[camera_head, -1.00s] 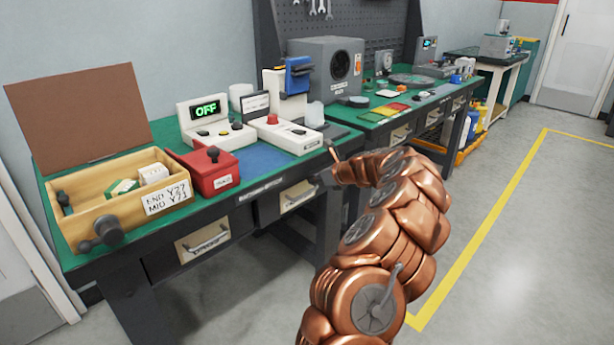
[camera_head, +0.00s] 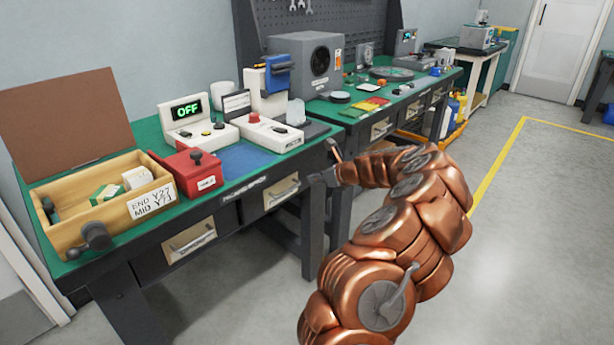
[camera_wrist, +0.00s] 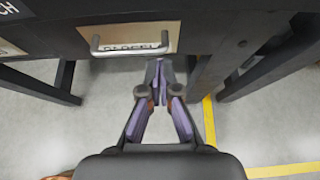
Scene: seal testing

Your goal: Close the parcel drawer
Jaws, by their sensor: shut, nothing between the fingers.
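The bench front has two drawers. The right drawer (camera_head: 282,192) has a pale label panel and a metal bar handle. It also shows at the top of the wrist view (camera_wrist: 128,38), where its label is half hidden by the handle and hard to read; it looks like the parcel drawer. From these views I cannot tell how far it stands out. My gripper (camera_wrist: 160,70) is shut and empty, with its fingertips just below and right of that handle, apart from it as far as I can see. In the head view my gripper (camera_head: 322,178) is small and dark, right of the drawer.
The left drawer (camera_head: 190,242) has a similar handle. A bench leg (camera_wrist: 205,75) stands just right of my fingers. On the bench are an open wooden box (camera_head: 95,225), a red box (camera_head: 195,175) and a device reading OFF (camera_head: 188,112). Floor to the right is clear.

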